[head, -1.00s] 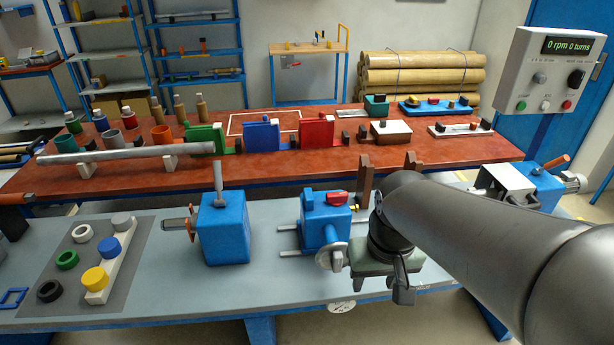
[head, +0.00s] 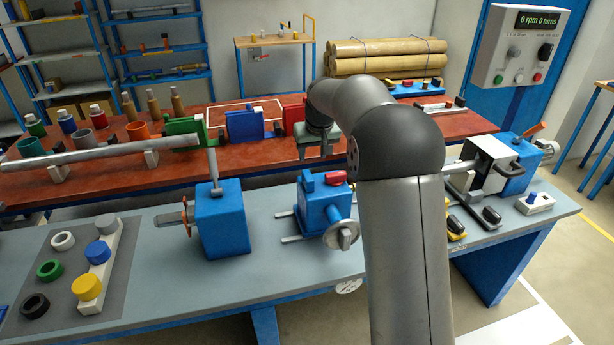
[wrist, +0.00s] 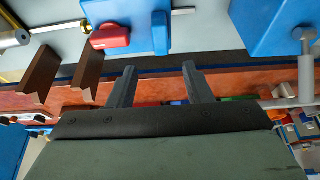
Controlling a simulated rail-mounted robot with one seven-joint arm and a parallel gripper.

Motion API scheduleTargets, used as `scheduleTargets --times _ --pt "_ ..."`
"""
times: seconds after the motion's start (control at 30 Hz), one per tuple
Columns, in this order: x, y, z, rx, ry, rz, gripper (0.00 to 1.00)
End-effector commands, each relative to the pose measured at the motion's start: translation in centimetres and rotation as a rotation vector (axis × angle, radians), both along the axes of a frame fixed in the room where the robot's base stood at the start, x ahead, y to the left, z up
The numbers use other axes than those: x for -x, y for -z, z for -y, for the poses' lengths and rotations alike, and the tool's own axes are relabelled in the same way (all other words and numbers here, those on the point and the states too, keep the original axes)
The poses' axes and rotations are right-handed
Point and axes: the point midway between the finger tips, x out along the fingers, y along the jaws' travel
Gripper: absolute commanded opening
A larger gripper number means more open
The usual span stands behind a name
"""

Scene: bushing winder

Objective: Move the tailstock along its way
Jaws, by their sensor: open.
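My gripper (head: 318,155) is open and empty, raised behind the bench's middle unit, to the right of the lever. Its fingers (wrist: 158,72) show apart in the wrist view, touching nothing visible.
A second blue unit (head: 322,205) with a red knob (head: 333,177) and handwheel (head: 342,236) sits on rails between the block and my arm. A ring tray (head: 70,270) lies at the left. Brown V-supports (wrist: 85,70) are near my fingers. Bench between the blue units is clear.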

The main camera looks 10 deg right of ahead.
Motion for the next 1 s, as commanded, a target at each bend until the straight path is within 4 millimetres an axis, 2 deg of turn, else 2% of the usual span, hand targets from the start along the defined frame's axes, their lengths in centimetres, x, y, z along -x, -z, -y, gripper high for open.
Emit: scheduleTargets --times 0.3,0.5,0.7,1.0 --pt "-2.6 6.5 -0.3 0.000 0.000 -0.005 0.45" --pt "-4.0 9.8 -0.4 0.001 -0.001 -0.003 0.45" --pt "-4.7 11.5 -0.5 0.000 -0.001 -0.001 0.45" --pt "-4.8 11.8 -0.5 0.000 -0.001 0.000 0.45"
